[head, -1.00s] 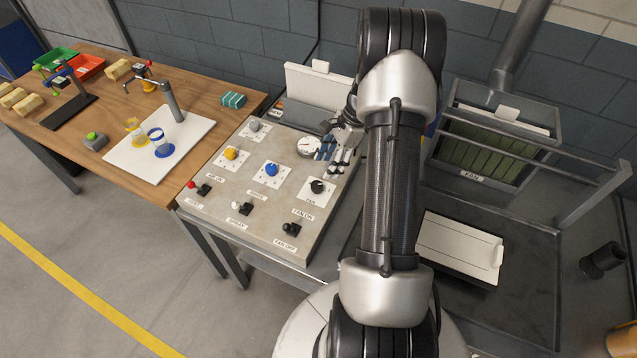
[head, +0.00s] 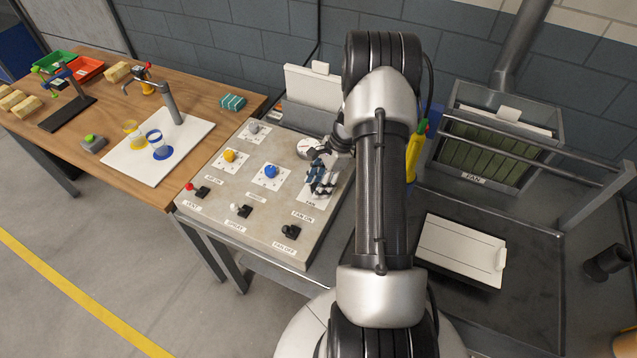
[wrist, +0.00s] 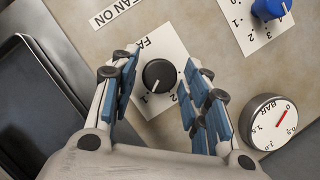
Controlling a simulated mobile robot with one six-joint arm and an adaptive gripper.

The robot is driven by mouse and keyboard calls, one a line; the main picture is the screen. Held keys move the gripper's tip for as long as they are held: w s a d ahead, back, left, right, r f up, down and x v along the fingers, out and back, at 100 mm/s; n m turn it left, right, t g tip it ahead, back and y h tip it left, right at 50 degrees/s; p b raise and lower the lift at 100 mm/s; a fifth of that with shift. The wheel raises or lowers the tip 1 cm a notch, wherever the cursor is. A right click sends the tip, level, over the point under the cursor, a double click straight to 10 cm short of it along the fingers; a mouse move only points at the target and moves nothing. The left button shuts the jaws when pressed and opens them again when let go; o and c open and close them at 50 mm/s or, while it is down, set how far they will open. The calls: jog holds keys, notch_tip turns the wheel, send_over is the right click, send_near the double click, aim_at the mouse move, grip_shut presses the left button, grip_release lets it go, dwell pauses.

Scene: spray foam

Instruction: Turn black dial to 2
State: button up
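The black dial (wrist: 159,75) sits on a white plate marked with numbers, including 1 and 2, on the control panel (head: 240,225). In the wrist view its white pointer line points roughly towards the 1. My gripper (wrist: 158,72) is open, with its blue-padded fingers on either side of the dial and gaps visible between pads and dial. I cannot tell how far the fingertips are above the panel. In the head view my gripper (head: 318,188) hides the dial.
A blue dial (head: 270,171) is left of my gripper, with a yellow dial (head: 229,156) beyond it. A round pressure gauge (wrist: 273,122) stands close to my fingers. A fan switch (head: 291,232) is nearer the panel's front edge.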

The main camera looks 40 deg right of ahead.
jog(key=c, duration=0.8)
jog(key=shift+n, duration=0.3)
jog(key=n+g, duration=0.1)
jog(key=n, duration=0.1)
jog(key=n+g, duration=0.1)
jog(key=n, duration=0.2)
jog(key=shift+w, duration=0.2)
jog(key=n+g, duration=0.1)
jog(key=n, duration=0.2)
jog(key=n+g, duration=0.1)
jog(key=n, duration=0.2)
jog(key=shift+w, duration=0.1)
jog(key=shift+h, duration=0.3)
jog(key=o, duration=1.1)
jog(key=shift+c, duration=0.2)
